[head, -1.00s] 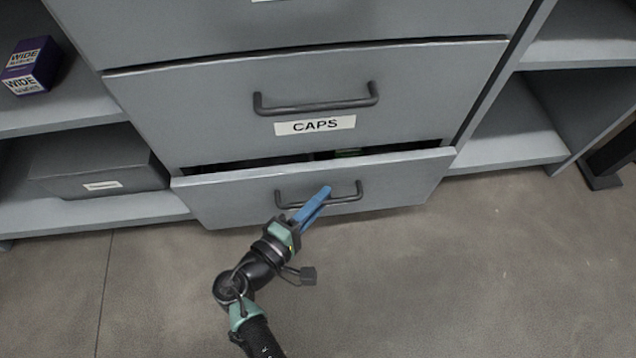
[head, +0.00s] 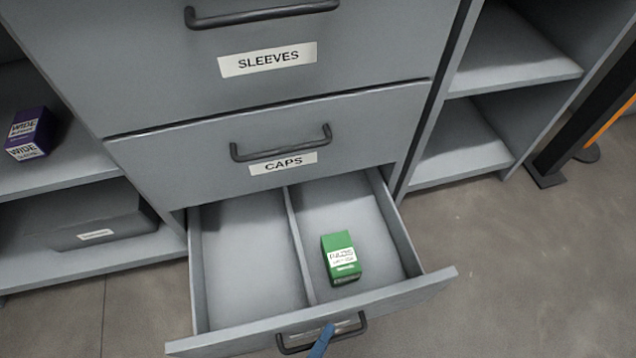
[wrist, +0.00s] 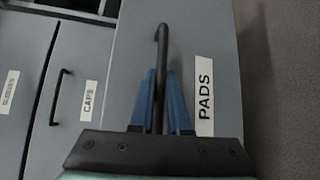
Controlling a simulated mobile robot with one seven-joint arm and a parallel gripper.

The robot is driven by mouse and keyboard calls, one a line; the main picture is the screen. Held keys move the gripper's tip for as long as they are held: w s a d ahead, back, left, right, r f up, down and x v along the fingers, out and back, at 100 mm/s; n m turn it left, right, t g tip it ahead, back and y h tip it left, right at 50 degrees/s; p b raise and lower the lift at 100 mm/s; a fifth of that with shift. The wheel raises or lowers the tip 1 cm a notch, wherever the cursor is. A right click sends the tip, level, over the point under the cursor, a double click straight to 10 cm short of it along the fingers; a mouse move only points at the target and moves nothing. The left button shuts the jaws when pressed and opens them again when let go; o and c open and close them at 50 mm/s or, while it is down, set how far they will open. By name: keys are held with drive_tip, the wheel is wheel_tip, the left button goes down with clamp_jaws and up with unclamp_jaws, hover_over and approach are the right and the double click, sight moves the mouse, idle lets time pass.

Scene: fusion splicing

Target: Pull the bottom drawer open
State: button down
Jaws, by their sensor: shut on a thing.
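The bottom drawer (head: 245,255) is pulled well out in the head view. It has a divider down its middle, and its front panel (head: 400,302) carries a dark bar handle (head: 350,330). In the wrist view the same handle (wrist: 161,60) passes between the blue fingers of my gripper (wrist: 160,95), beside a label reading PADS (wrist: 204,97). My gripper is shut on the handle. In the head view only a blue fingertip (head: 322,342) shows at the bottom edge; the rest is out of frame.
A green box (head: 341,258) lies in the drawer's right compartment; the left compartment looks empty. The CAPS drawer (head: 370,130) and SLEEVES drawer (head: 370,50) above are shut. Side shelves hold a purple box (head: 28,132) and a grey bin (head: 90,215).

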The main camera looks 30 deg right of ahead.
drive_tip(key=shift+s+a, duration=0.35)
drive_tip(key=shift+s, duration=0.55)
drive_tip(key=c, duration=1.2)
unclamp_jaws()
drive_tip(key=shift+o, duration=0.2)
drive_tip(key=p+v, duration=0.2)
drive_tip(key=v, duration=1.1)
drive_tip(key=shift+s, duration=0.1)
